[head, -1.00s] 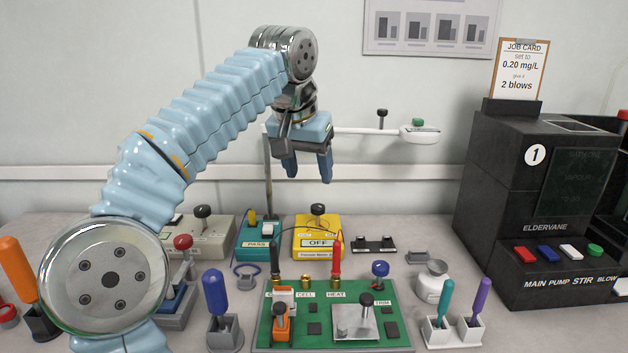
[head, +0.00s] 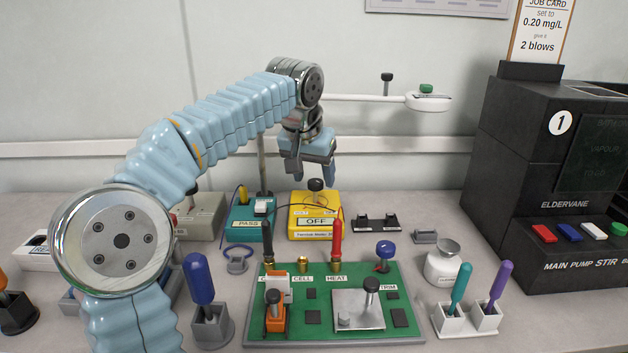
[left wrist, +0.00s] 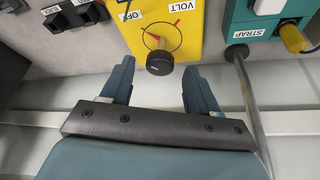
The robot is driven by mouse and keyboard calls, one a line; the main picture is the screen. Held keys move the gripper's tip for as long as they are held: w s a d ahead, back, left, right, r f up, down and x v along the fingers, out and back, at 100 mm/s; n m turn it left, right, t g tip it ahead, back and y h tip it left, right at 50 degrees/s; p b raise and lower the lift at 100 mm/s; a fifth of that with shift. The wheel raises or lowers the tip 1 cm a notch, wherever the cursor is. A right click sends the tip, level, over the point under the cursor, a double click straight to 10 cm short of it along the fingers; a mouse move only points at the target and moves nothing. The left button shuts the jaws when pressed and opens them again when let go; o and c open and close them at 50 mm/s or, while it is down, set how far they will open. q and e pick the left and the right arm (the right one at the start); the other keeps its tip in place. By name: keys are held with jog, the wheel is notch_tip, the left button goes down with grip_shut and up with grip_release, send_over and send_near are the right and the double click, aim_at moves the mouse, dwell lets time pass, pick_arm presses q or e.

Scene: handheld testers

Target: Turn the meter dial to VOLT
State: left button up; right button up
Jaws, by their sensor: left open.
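The yellow meter (head: 330,198) stands at the back of the bench, and its display reads OFF. Its black dial knob (head: 316,184) sits on top. In the left wrist view the knob (left wrist: 160,63) stands on the yellow face (left wrist: 185,30), with a VOLT label and red marks around it. My left gripper (head: 314,178) points down just above the meter. It is open, its two blue fingers (left wrist: 158,85) apart, with the knob ahead of the gap between them. Nothing is held. My right gripper is not in view.
A teal PASS box (head: 250,228) stands left of the meter, beside a metal post. A black two-post holder (head: 376,222) lies to its right. A green board (head: 380,275) with red and black probes is in front. The black ELDERVANE machine (head: 540,180) stands at right.

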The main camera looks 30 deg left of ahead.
pick_arm(q)
jog(key=shift+w+f, duration=0.2)
jog(key=shift+f, duration=0.35)
jog(key=c, duration=1)
